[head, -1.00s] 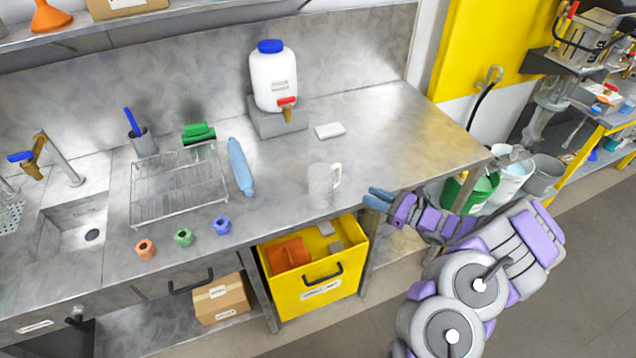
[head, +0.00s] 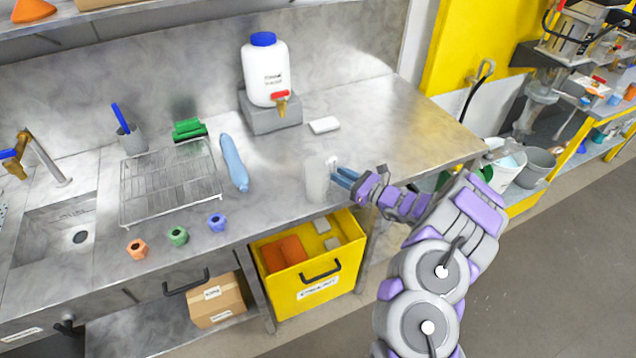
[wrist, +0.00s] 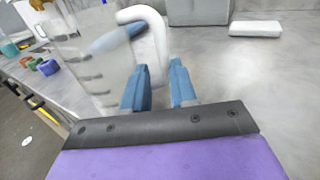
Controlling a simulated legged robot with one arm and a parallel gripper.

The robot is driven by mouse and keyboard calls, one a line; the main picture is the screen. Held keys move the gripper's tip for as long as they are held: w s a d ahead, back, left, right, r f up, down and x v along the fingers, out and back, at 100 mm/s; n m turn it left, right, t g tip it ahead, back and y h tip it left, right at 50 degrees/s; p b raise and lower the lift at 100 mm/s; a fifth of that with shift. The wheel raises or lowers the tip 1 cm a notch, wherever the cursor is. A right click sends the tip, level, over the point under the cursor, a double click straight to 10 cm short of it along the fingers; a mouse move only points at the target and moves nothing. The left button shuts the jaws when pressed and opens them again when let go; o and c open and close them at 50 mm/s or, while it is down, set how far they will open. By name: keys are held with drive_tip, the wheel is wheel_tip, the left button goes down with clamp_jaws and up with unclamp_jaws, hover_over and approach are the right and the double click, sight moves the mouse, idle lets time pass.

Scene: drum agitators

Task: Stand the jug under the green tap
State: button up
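The clear jug (head: 316,182) stands upright on the steel counter near its front edge. In the wrist view the jug (wrist: 88,65) shows dark level marks, and its white handle (wrist: 150,22) faces my gripper. My gripper (head: 343,178) is at the jug's right side. In the wrist view its blue fingers (wrist: 160,82) are apart, with the handle's lower part between or just beyond them; contact cannot be told. A white container (head: 268,72) on a grey block has a red-handled tap (head: 281,100). The sink tap (head: 18,155) has a blue handle. No green tap shows.
A wire rack (head: 170,185), a light blue roller-shaped item (head: 233,162), a green brush-like item (head: 188,129) and small coloured nuts (head: 177,236) lie left of the jug. A white block (head: 324,125) lies behind it. An open yellow drawer (head: 312,285) juts out below. The counter's right is clear.

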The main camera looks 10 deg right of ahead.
sight(334, 168)
drive_tip(key=shift+w+a+r+b, duration=0.1)
drive_tip(key=shift+w+a+b, duration=0.35)
drive_tip(key=shift+w, duration=0.4)
drive_tip(key=shift+w+a+r+b, duration=0.1)
drive_tip(key=shift+w+a+b, duration=0.35)
drive_tip(key=shift+w, duration=0.4)
drive_tip(key=shift+w+a+r, duration=0.1)
drive_tip(key=shift+w+a, duration=0.15)
drive_tip(key=shift+a, duration=0.45)
drive_tip(key=shift+c, duration=0.8)
drive_tip(key=shift+d, duration=0.35)
clamp_jaws()
drive_tip(key=shift+a, duration=0.15)
